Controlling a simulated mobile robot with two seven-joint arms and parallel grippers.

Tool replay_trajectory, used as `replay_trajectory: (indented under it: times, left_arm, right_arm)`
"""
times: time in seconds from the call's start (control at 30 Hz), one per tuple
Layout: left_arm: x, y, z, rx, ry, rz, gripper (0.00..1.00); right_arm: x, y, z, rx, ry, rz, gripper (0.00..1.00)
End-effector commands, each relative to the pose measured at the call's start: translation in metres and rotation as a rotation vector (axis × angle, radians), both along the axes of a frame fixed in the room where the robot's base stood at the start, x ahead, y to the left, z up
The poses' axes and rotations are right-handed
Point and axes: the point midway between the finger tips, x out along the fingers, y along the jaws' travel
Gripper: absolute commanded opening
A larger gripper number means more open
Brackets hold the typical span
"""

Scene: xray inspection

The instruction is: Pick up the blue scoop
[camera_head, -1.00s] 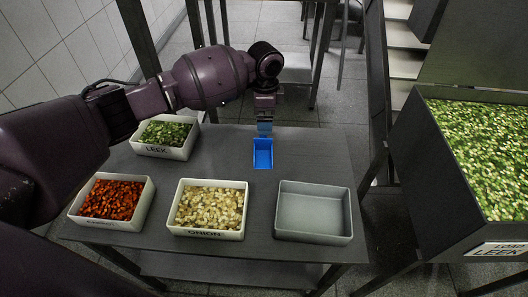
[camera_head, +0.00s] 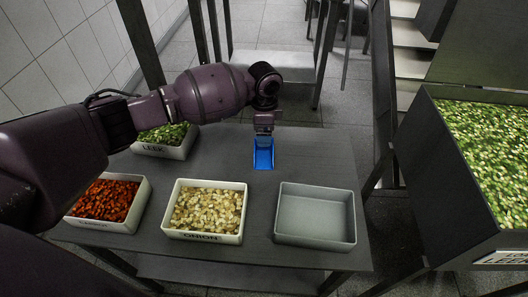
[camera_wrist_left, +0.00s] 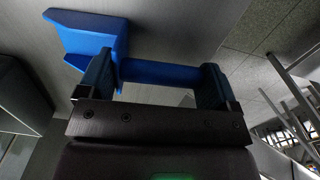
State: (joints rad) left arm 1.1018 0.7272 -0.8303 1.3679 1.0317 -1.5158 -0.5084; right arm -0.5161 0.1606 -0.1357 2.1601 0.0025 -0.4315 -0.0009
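The blue scoop (camera_head: 263,155) lies on the back middle of the grey table, its tray side toward me. My left gripper (camera_head: 264,133) is directly at its far end, low over the table. In the left wrist view the scoop's tray (camera_wrist_left: 90,38) is at upper left and its blue handle (camera_wrist_left: 162,73) runs across between the fingers of my left gripper (camera_wrist_left: 155,80). The fingers are wide apart, so the gripper is open. I cannot tell whether they touch the handle. My right gripper is not in view.
On the table (camera_head: 315,160) stand a leek bin (camera_head: 165,150), a bin of red pieces (camera_head: 130,222), an onion bin (camera_head: 205,238) and an empty grey bin (camera_head: 315,238). A large container of green pieces (camera_head: 485,160) stands at right. The table right of the scoop is clear.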

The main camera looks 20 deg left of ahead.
Motion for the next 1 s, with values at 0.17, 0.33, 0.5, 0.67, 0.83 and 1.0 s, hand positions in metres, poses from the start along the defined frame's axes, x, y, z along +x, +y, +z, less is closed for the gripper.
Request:
replay_trajectory:
  times: [0.17,0.33,0.5,0.67,0.83,1.0]
  left_arm:
    - [0.0,0.0,-0.001,0.0,0.001,0.0,0.54]
    - [0.0,0.0,-0.001,0.0,0.001,0.0,0.51]
    - [0.0,0.0,0.005,-0.001,-0.001,0.0,0.51]
    - [0.001,0.0,0.029,-0.001,-0.007,0.0,0.51]
    - [0.001,0.0,0.072,-0.001,-0.011,0.0,0.51]
    - [0.001,0.0,0.117,-0.002,-0.01,0.0,0.51]
  right_arm:
    - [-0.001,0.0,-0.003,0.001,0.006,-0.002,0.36]
    - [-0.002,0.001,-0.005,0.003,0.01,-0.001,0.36]
    - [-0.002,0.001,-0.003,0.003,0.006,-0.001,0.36]
    - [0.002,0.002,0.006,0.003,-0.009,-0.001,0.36]
    - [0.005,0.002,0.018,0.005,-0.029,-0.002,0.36]
    - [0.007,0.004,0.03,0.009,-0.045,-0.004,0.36]
